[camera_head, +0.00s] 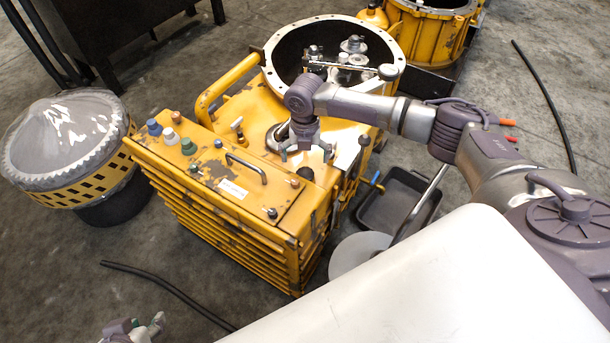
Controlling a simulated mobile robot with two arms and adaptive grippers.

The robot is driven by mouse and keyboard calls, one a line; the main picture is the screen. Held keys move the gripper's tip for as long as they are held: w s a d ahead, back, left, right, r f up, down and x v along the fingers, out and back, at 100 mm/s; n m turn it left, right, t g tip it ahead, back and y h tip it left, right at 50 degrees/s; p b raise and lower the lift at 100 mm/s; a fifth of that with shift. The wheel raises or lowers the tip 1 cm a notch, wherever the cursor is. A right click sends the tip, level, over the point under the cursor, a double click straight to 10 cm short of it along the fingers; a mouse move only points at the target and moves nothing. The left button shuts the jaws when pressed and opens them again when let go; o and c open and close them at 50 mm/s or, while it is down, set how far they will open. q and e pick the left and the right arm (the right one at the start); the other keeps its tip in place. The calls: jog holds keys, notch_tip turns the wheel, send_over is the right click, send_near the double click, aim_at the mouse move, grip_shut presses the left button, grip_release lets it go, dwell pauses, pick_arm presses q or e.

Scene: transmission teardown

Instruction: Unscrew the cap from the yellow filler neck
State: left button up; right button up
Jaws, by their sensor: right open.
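The yellow transmission housing (253,106) stands on the floor. Its top panel carries a blue cap (154,127), a white cap (170,136) and a green cap (188,146). My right gripper (306,152) points down over the housing beside a round dark-rimmed opening (275,137). Its fingers are spread, and it hides what lies directly beneath. My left gripper (148,330) shows only partly at the bottom edge, away from the housing; its jaws are unclear.
A large round bell opening (283,62) with metal parts inside is behind my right gripper. A wrapped, domed part (62,130) stands at left. A black tray (385,212) lies on the floor at right. A black hose (165,284) lies on the floor in front of the housing.

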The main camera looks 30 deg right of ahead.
aim_at(305, 173)
jog(key=shift+f+b, duration=0.65)
jog(key=shift+f, duration=0.1)
jog(key=shift+f+b, duration=0.6)
jog(key=shift+b, duration=0.15)
jog(key=shift+f+b, duration=0.45)
jog(key=shift+b, duration=0.1)
notch_tip(305, 173, down, 3)
jog(key=shift+f+b, duration=0.1)
jog(key=shift+b, duration=0.35)
pick_arm(q)
jog(key=w+d+r+t+h, duration=0.2)
jog(key=w+r+t, duration=0.3)
jog(key=r, duration=0.3)
jog(key=w+d+r+t+h, duration=0.2)
jog(key=w+d+r+t, duration=0.1)
jog(key=w+r+t, duration=0.3)
jog(key=shift+d+r+m+t, duration=0.2)
jog(key=shift+r+m+t, duration=0.1)
jog(key=shift+r+t, duration=0.75)
pick_arm(e)
jog(key=shift+f, duration=0.35)
jog(key=c, duration=1.8)
